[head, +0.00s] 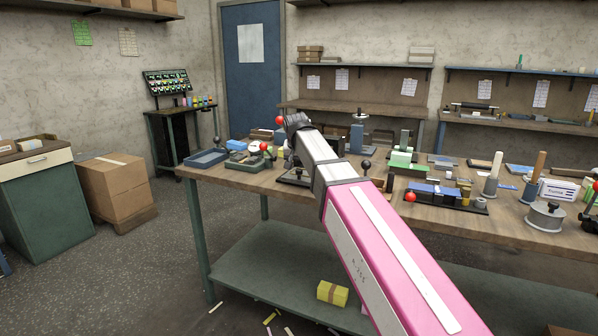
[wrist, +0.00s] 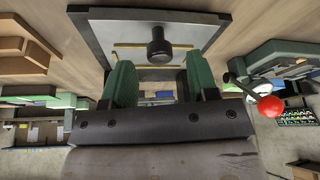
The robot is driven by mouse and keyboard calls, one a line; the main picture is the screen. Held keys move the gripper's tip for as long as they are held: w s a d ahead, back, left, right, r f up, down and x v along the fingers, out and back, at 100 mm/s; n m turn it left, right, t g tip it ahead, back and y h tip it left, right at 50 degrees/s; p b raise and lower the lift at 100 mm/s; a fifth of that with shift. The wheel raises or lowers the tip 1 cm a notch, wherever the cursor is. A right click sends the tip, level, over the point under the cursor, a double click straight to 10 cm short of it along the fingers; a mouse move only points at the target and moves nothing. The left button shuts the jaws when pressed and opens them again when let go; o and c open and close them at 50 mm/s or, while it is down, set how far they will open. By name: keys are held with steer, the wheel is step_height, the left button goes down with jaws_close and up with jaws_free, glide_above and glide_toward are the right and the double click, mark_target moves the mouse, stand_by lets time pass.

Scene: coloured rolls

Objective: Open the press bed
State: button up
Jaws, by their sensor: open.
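In the wrist view, a flat grey plate with a dark frame (wrist: 103,40) lies at the top, with a black round knob (wrist: 157,45) standing on it. I take this to be the press bed; it looks closed flat. My gripper (wrist: 160,66) has two green fingers, spread apart and empty. The knob appears between and just beyond the fingertips, with no contact visible.
The wooden bench (head: 228,178) is crowded. A green device (head: 250,160) and blue tray (head: 206,158) stand left. A blue device (head: 436,193) with a red ball stands right. A red ball lever (wrist: 270,105) shows near the gripper's right in the wrist view.

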steer(key=v, duration=0.7)
steer(key=shift+s+r, duration=0.1)
steer(key=shift+s, duration=0.05)
